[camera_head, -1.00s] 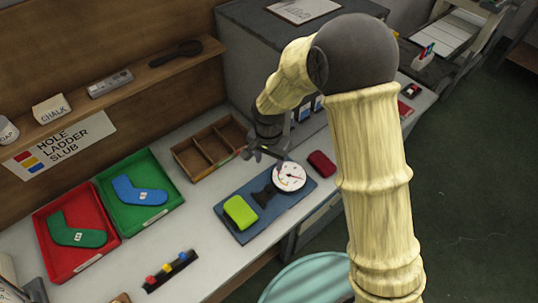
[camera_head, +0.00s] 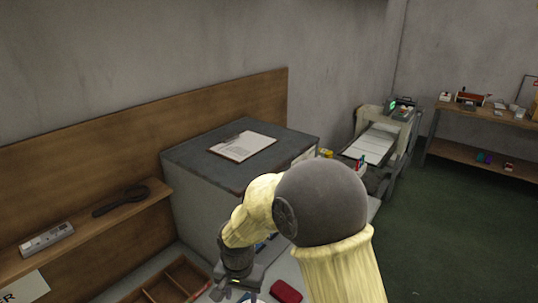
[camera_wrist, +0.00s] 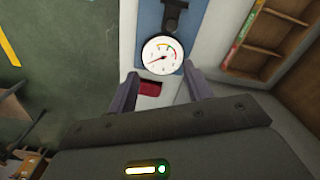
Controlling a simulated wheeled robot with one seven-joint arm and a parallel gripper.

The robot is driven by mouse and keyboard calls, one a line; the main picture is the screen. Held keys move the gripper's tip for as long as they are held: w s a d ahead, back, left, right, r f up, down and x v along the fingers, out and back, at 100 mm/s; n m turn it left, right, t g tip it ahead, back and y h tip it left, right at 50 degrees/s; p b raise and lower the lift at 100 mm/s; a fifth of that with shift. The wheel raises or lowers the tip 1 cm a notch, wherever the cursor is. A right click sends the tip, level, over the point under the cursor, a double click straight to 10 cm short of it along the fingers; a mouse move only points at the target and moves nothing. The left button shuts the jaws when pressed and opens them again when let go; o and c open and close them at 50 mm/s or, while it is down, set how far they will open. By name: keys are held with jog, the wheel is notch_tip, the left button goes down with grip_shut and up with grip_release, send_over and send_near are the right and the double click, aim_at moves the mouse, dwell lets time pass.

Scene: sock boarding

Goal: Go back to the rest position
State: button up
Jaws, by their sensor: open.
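My gripper (camera_wrist: 160,95) is open and empty in the wrist view, its two dark fingers apart. It is over the worktable, with a round white dial gauge (camera_wrist: 162,54) seen ahead between and beyond the fingertips. In the head view my gripper (camera_head: 238,290) is at the bottom edge, partly cut off, beneath my sleeved arm. A dark red object (camera_head: 286,291) lies on the table just right of it. It also shows between the fingers in the wrist view (camera_wrist: 150,89).
A grey cabinet (camera_head: 200,190) with a clipboard (camera_head: 244,146) on top stands behind my arm. A wooden divided tray (camera_head: 170,284) lies at lower left. A wooden shelf (camera_head: 90,226) runs along the left wall. A machine (camera_head: 385,140) and a shelf unit (camera_head: 480,158) stand at right, with open green floor (camera_head: 450,230).

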jog(key=s+d+r, duration=0.2)
jog(key=s+d, duration=0.1)
jog(key=d, duration=0.5)
jog(key=s+d+r+n+t, duration=0.1)
jog(key=s+d+r, duration=0.1)
jog(key=d, duration=0.6)
jog(key=s+d+r+n+t, duration=0.1)
jog(key=s+d+r, duration=0.1)
jog(key=d, duration=0.5)
jog(key=shift+s+d+r, duration=0.15)
jog(key=shift+s+d, duration=0.25)
jog(key=shift+s, duration=0.4)
jog(key=c, duration=0.3)
jog(key=shift+a, duration=0.1)
